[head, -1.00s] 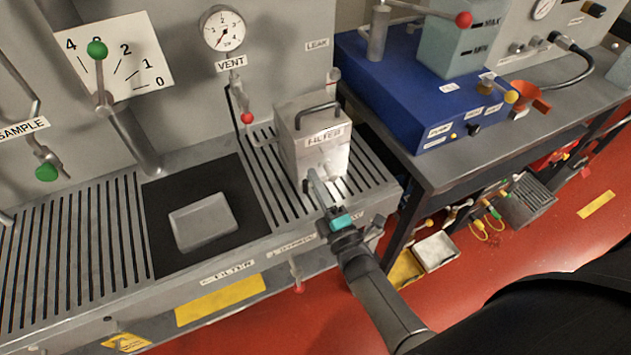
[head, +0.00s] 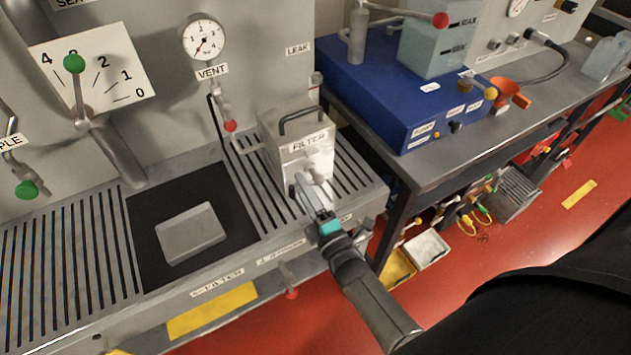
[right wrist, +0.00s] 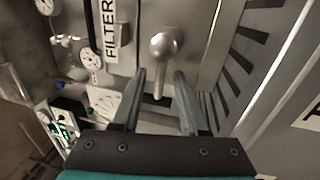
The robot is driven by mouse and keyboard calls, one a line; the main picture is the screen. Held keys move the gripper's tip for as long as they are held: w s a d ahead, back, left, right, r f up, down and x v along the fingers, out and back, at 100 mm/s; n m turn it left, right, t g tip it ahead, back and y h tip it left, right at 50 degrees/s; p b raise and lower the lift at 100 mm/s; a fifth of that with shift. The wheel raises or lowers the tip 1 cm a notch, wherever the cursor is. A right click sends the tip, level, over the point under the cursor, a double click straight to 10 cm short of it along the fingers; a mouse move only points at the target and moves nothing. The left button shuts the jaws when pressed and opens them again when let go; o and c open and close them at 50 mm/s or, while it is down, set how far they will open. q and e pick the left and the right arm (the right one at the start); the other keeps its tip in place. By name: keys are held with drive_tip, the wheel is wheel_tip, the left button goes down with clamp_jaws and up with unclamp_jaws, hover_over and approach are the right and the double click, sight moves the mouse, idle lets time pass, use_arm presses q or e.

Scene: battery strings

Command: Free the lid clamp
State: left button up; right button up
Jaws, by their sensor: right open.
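The metal filter box (head: 287,150) with a handle on its lid stands on the slatted part of the bench in the head view. The lid clamp (head: 318,164) is a pale knob with a short lever on its front face. In the right wrist view the clamp (right wrist: 162,46) shows a round head and a lever hanging down. My right gripper (head: 308,184) is open and empty in front of the box. In the right wrist view its fingertips (right wrist: 158,73) lie on either side of the lever's lower end, with visible gaps. My left gripper is not in view.
A shallow metal block (head: 190,233) lies on the black mat (head: 145,225) left of the box. A vent valve with a red knob (head: 230,126) hangs close to the box's left. The blue unit (head: 375,85) stands on the side bench to the right.

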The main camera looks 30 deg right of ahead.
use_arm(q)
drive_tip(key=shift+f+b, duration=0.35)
use_arm(e)
drive_tip(key=s+f, duration=0.2)
drive_tip(key=s, duration=1.2)
drive_tip(key=shift+s+d+f, duration=0.25)
drive_tip(key=shift+s+f, duration=0.1)
drive_tip(key=shift+f, duration=0.05)
drive_tip(key=s+a+f+m+g+b, duration=0.1)
drive_tip(key=s+f+m+g, duration=0.3)
drive_tip(key=f, duration=0.7)
drive_tip(key=s+a+f+m+g+b, duration=0.2)
drive_tip(key=f+m+g, duration=0.25)
drive_tip(key=f, duration=0.75)
use_arm(q)
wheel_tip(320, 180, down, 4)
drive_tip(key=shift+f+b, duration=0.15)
drive_tip(key=shift+b, duration=0.5)
use_arm(e)
drive_tip(key=s+d+f+m+g, duration=0.1)
drive_tip(key=s+f+m+g, duration=0.3)
drive_tip(key=s+f, duration=0.3)
drive_tip(key=s+d+f+m+g, duration=0.1)
drive_tip(key=s+f+m+g, duration=0.2)
drive_tip(key=s, duration=0.9)
wheel_tip(320, 180, down, 4)
drive_tip(key=g, duration=0.3)
drive_tip(key=shift+d+r+m+g+h, duration=0.15)
drive_tip(key=shift+d+m+g+h, duration=0.15)
drive_tip(key=shift+m+g+h, duration=0.1)
